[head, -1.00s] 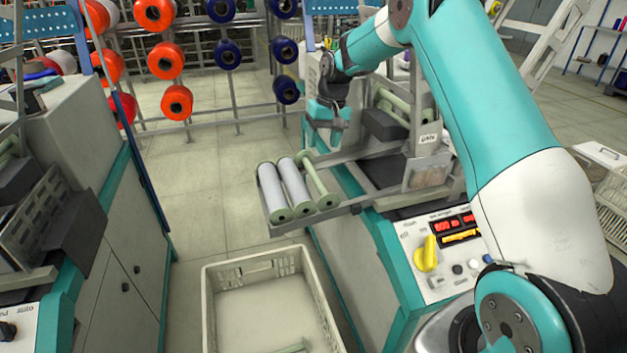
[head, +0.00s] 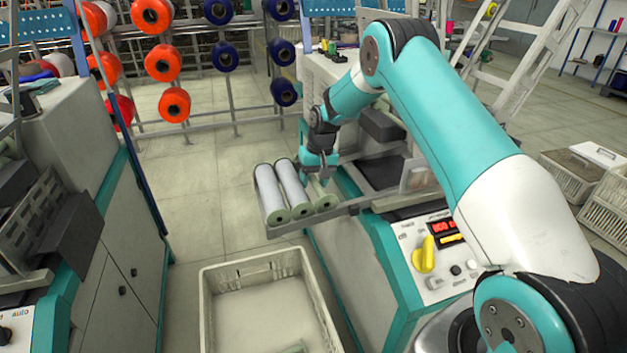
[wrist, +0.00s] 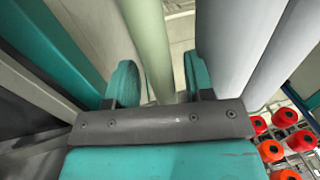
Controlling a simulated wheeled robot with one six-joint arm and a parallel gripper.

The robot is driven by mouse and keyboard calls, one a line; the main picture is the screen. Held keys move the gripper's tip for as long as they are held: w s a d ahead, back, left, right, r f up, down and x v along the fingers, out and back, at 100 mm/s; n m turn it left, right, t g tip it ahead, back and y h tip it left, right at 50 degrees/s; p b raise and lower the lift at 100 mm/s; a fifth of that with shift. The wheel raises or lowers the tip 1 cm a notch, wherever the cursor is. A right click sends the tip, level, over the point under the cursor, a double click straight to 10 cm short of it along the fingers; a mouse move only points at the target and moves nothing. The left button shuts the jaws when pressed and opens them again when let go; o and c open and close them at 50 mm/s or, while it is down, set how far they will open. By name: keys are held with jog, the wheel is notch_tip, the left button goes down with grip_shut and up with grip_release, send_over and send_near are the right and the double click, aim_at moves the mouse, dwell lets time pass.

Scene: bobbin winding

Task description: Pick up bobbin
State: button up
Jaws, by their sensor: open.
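A bare pale green bobbin (head: 326,203) lies on the tray (head: 345,212) of the winding machine, right of two bobbins wound with white yarn (head: 270,192). My gripper (head: 319,172) is over the far part of the green bobbin and hides some of it. In the wrist view, the green bobbin (wrist: 148,40) runs between my two open teal fingers (wrist: 161,82), nearer the left one. I cannot tell how deep the fingers reach around it. The white bobbins (wrist: 235,40) lie just right of the right finger.
A cream crate (head: 262,272) stands on the floor below the tray, with a pale green piece at its near edge. The machine's control panel (head: 440,258) is at the right. A grey cabinet (head: 115,265) stands left. Racks of orange and blue spools (head: 174,104) are behind.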

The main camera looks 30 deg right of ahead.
aim_at(313, 176)
jog(key=shift+a, duration=0.15)
grip_shut()
jog(key=shift+r, duration=0.1)
notch_tip(313, 176, up, 20)
jog(key=p, duration=0.1)
jog(key=shift+p, duration=0.3)
